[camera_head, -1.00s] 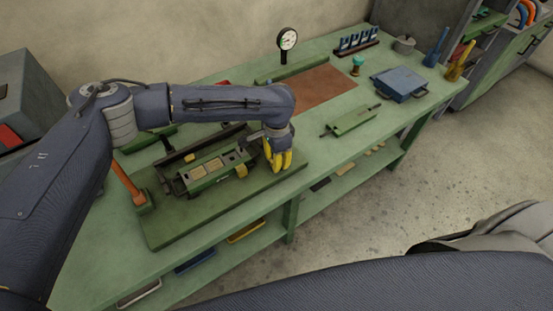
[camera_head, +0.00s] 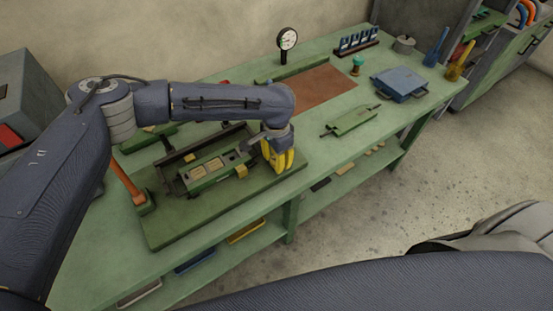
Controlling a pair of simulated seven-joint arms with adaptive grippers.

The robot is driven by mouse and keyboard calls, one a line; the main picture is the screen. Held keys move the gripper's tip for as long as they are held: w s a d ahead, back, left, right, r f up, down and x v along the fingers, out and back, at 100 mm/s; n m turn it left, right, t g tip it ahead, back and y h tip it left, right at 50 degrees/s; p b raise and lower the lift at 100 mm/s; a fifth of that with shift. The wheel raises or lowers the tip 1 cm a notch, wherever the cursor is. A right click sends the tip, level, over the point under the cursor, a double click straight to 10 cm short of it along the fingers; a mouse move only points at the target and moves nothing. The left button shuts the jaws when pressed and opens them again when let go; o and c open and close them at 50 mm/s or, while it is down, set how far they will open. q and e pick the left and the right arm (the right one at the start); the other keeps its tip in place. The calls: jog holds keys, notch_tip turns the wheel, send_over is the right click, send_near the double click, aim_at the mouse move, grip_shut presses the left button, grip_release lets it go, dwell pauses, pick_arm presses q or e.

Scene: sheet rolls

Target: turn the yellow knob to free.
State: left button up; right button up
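A small yellow block, which may be the yellow knob (camera_head: 241,172), sits on the front side of a green roll fixture (camera_head: 208,177). The fixture stands on a green base plate (camera_head: 175,228) on the bench. My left gripper (camera_head: 279,168) has yellow fingers and points down at the right end of the fixture, to the right of the yellow block. Its fingers appear close together; whether they hold anything between them is hidden. My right gripper is out of view; only a dark arm part shows at the bottom right.
An orange-red lever (camera_head: 126,180) stands at the fixture's left. A dial gauge (camera_head: 287,40) stands at the back. A green plate with handles (camera_head: 351,120) and a blue box (camera_head: 399,84) lie to the right. The bench (camera_head: 325,154) is clear right of the base plate.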

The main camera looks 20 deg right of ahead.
pick_arm(q)
jog(key=o, duration=0.5)
jog(key=shift+r, duration=0.1)
notch_tip(320, 180, up, 12)
jog(key=shift+f, duration=0.1)
dwell(0.4)
